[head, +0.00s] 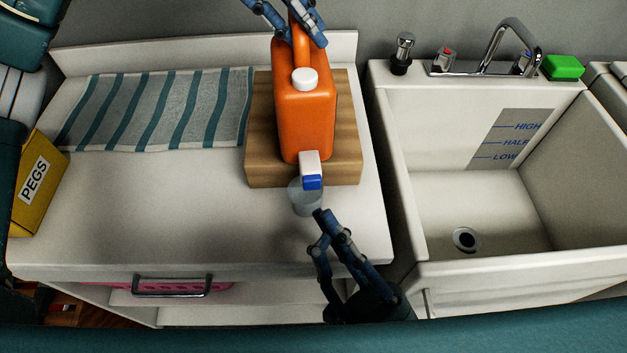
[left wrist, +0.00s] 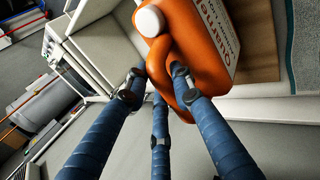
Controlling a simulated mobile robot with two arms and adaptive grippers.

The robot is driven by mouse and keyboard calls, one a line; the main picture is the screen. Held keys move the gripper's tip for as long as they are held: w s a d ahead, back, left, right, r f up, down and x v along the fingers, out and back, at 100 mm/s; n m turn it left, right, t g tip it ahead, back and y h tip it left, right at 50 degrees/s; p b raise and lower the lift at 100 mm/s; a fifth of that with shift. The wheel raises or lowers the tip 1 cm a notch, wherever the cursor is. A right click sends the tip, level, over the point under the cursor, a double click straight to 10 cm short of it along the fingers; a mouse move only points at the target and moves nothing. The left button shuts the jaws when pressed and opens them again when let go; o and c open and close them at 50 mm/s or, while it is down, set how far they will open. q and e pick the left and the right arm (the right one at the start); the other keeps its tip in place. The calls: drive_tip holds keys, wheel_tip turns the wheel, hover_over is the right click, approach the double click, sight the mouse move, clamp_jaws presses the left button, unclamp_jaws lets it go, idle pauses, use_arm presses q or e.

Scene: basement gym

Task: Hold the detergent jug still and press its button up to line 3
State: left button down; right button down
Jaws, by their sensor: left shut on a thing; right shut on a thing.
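The orange detergent jug (head: 305,115) stands upright on a wooden block (head: 347,150), with a white cap (head: 304,79) on top. A white spout with a blue button (head: 313,183) sticks out at its front. A translucent cup (head: 303,200) is below the spout; lines on it are too small to see. My left gripper (head: 305,35) is shut on the jug's handle, which shows between its fingers in the left wrist view, on the jug (left wrist: 200,40). My right gripper (head: 320,225) is shut at the cup's near right edge, below the blue button; its fingertips partly hide the contact.
A striped towel (head: 155,108) lies left of the block. A yellow pegs box (head: 37,185) stands at the counter's left end. A white sink (head: 480,205) with a tap and a green sponge (head: 562,67) is to the right. The counter's front left is clear.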

sight(312, 182)
use_arm(q)
drive_tip(key=shift+r, duration=0.1)
use_arm(e)
drive_tip(key=shift+w+a, duration=0.1)
drive_tip(key=shift+w, duration=1.2)
drive_tip(key=c, duration=2.3)
unclamp_jaws()
clamp_jaws()
drive_tip(key=shift+w, duration=0.1)
use_arm(q)
drive_tip(key=shift+s+d+r, duration=0.1)
drive_tip(key=shift+s+r, duration=0.05)
drive_tip(key=shift+s, duration=0.15)
use_arm(e)
drive_tip(key=shift+r, duration=0.2)
use_arm(q)
drive_tip(key=shift+s+r, duration=0.1)
drive_tip(key=shift+s, duration=0.1)
use_arm(e)
drive_tip(key=shift+w+r, duration=0.15)
drive_tip(key=shift+w, duration=0.05)
